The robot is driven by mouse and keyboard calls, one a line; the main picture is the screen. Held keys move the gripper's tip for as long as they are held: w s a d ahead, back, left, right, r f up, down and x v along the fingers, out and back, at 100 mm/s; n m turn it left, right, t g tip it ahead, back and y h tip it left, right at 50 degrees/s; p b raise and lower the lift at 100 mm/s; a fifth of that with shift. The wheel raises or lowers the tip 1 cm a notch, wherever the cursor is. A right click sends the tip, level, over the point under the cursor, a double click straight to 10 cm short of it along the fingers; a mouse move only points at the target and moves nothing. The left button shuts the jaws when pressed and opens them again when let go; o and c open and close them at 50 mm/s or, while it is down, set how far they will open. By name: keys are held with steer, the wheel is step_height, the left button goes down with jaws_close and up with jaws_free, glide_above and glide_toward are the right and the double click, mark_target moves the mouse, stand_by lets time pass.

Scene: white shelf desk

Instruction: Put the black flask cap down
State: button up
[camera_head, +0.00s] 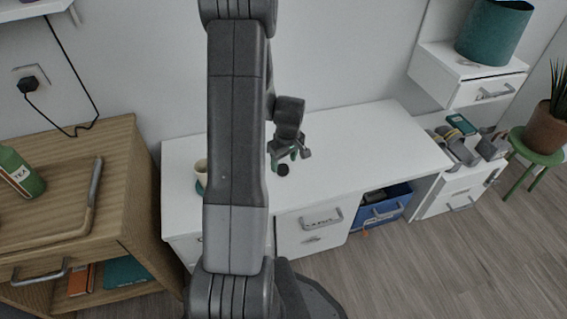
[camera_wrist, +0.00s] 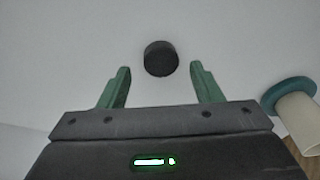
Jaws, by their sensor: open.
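The black flask cap (camera_wrist: 161,58) rests on the white desk top (camera_wrist: 60,40). In the wrist view it is just beyond my gripper (camera_wrist: 161,80), centred between the two green fingertips and apart from both. My gripper is open and empty. In the head view the cap (camera_head: 283,170) is a small dark disc on the desk (camera_head: 370,140), just below my gripper (camera_head: 290,154).
A pale cup (camera_head: 201,168) on a teal coaster stands at the desk's left end, partly hidden by my arm; it also shows in the wrist view (camera_wrist: 300,122). A wooden cabinet (camera_head: 120,150) stands left. The desk's right side is clear.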

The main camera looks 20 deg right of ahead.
mark_target(283, 168)
step_height(283, 168, up, 9)
steer(key=s+p, duration=0.1)
steer(key=p, duration=0.1)
steer(key=shift+d+r, duration=0.15)
steer(key=shift+d, duration=0.05)
steer(key=f+b, duration=0.1)
steer(key=f, duration=0.3)
steer(key=f+b, duration=0.1)
steer(key=f, duration=0.3)
steer(key=w+f+b, duration=0.1)
steer(key=f+b, duration=0.1)
steer(key=f, duration=0.2)
steer(key=shift+w+a+f, duration=0.1)
steer(key=shift+a+f, duration=0.2)
step_height(283, 168, up, 3)
steer(key=shift+f+p, duration=0.15)
steer(key=shift+p, duration=0.5)
steer(key=shift+r, duration=0.75)
